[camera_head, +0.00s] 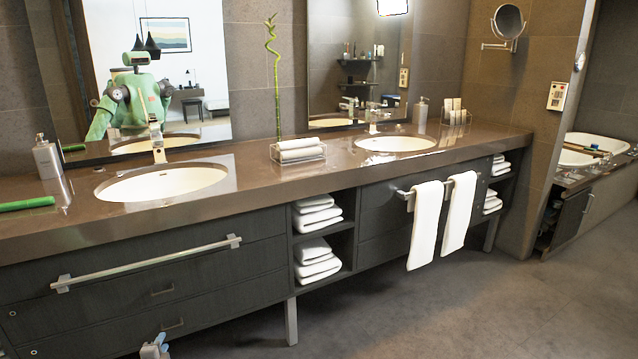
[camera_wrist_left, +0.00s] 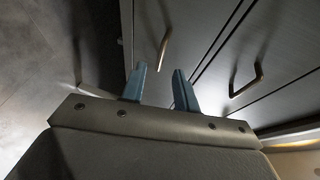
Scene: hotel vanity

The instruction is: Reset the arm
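My left gripper (camera_head: 155,348) is at the bottom edge of the head view, low in front of the dark drawer front (camera_head: 220,305). In the left wrist view its two blue fingers (camera_wrist_left: 160,72) stand apart with nothing between them, so it is open and empty. Dark panels with bar handles (camera_wrist_left: 246,82) lie beyond the fingers, apart from them as far as I can see. Most of the left arm is out of the head view. My right gripper is in neither view. My green body shows reflected in the left mirror (camera_head: 190,28).
The brown counter (camera_head: 240,195) carries two sinks (camera_head: 160,184), a soap bottle (camera_head: 47,157), a long green object (camera_head: 27,204) and a clear towel holder (camera_head: 299,152). A long rail (camera_head: 150,264) sticks out above my gripper. White towels (camera_head: 425,225) hang farther right. The floor (camera_head: 430,315) at right is clear.

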